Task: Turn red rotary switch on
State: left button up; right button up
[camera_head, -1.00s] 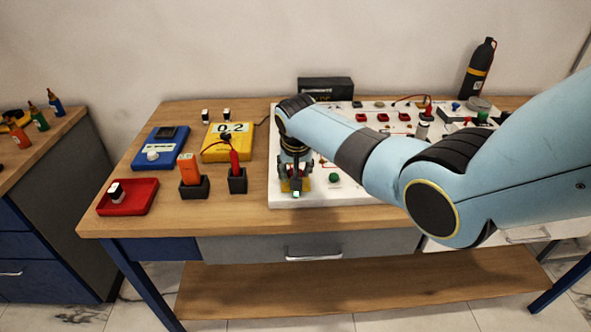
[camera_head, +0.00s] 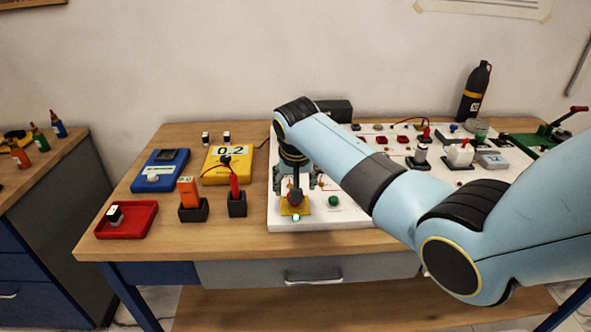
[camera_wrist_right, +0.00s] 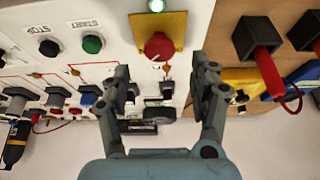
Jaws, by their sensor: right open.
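The red rotary switch (camera_wrist_right: 158,46) sits on a yellow plate (camera_wrist_right: 172,19) on the white panel, with a lit green lamp (camera_wrist_right: 156,5) beside it. In the head view the red knob (camera_head: 295,199) shows just below my right gripper (camera_head: 296,188), near the panel's front left corner. In the right wrist view my right gripper (camera_wrist_right: 163,80) is open and empty, its two fingers apart with the knob just beyond the tips, between them. I cannot tell whether a finger touches it. My left gripper is not in view.
A green START button (camera_wrist_right: 93,44) and a black STOP button (camera_wrist_right: 48,48) are beside the switch. A red probe in a black holder (camera_head: 237,203), an orange tool (camera_head: 189,191), a yellow meter (camera_head: 226,165) and a red tray (camera_head: 126,220) stand to the left. The table's front strip is clear.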

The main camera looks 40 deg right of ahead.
jog(key=v, duration=0.7)
dwell(0.3)
jog(key=s+a+n+y, duration=0.1)
jog(key=s+a+n, duration=0.25)
jog(key=s, duration=1.25)
jog(key=s+a+n+y, duration=0.15)
jog(key=s+n, duration=0.25)
jog(key=s, duration=1.1)
notch_tip(320, 180, down, 37)
jog(key=s+d+g+b, duration=0.2)
jog(key=b, duration=0.9)
jog(key=s+f+b, duration=0.4)
jog(key=s+f, duration=0.5)
jog(key=f, duration=0.2)
jog(key=s+f+g+b, duration=0.1)
jog(key=s+f+b, duration=0.3)
jog(key=s+f, duration=0.5)
notch_tip(320, 180, down, 3)
jog(key=shift+d+m+h, duration=0.3)
jog(key=shift+m+h, duration=0.05)
jog(key=shift+h, duration=0.1)
